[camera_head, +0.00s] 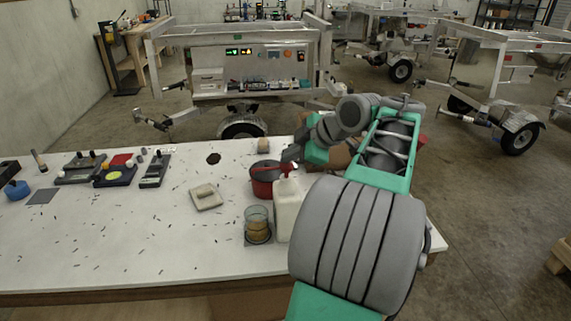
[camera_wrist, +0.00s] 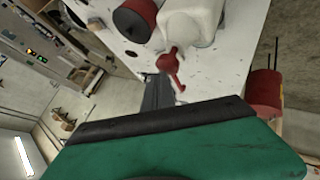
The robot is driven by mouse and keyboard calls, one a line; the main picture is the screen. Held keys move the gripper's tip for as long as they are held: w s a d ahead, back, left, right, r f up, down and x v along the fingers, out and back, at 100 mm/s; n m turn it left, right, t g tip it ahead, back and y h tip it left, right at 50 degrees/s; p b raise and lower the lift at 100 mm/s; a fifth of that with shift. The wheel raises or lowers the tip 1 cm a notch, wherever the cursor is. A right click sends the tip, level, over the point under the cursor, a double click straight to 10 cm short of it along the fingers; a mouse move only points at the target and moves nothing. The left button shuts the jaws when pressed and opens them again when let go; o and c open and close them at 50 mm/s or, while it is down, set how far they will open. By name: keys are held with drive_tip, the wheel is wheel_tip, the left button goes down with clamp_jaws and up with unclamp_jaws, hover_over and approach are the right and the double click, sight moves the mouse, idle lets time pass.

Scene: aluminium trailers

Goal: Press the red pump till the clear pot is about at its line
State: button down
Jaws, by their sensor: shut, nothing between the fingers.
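The white pump bottle (camera_head: 286,214) stands upright near the right part of the table. Its red pump (camera_wrist: 170,66) shows in the wrist view, on top of the bottle (camera_wrist: 197,20). The clear pot (camera_head: 257,216) stands just left of the bottle, on a dark square base, with amber-brown contents in its lower part. Its line is too small to make out. My gripper (camera_head: 290,155) is shut and empty, above and behind the bottle in the head view. In the wrist view the grey fingers (camera_wrist: 158,92) are close beside the red pump; I cannot tell whether they touch.
A dark red pot (camera_head: 264,185) with a dark top stands behind the bottle. Several dark trays and tools (camera_head: 80,167) lie at the table's left. Small dark bits are scattered over the white table (camera_head: 150,225); its front middle is mostly free.

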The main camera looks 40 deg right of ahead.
drive_tip(key=shift+f+b, duration=0.55)
drive_tip(key=shift+f, duration=0.15)
drive_tip(key=shift+r, duration=0.1)
idle(0.5)
drive_tip(key=shift+r+p, duration=1.2)
drive_tip(key=shift+r, duration=0.2)
wheel_tip(320, 180, up, 5)
drive_tip(key=p, duration=0.4)
drive_tip(key=shift+r, duration=0.1)
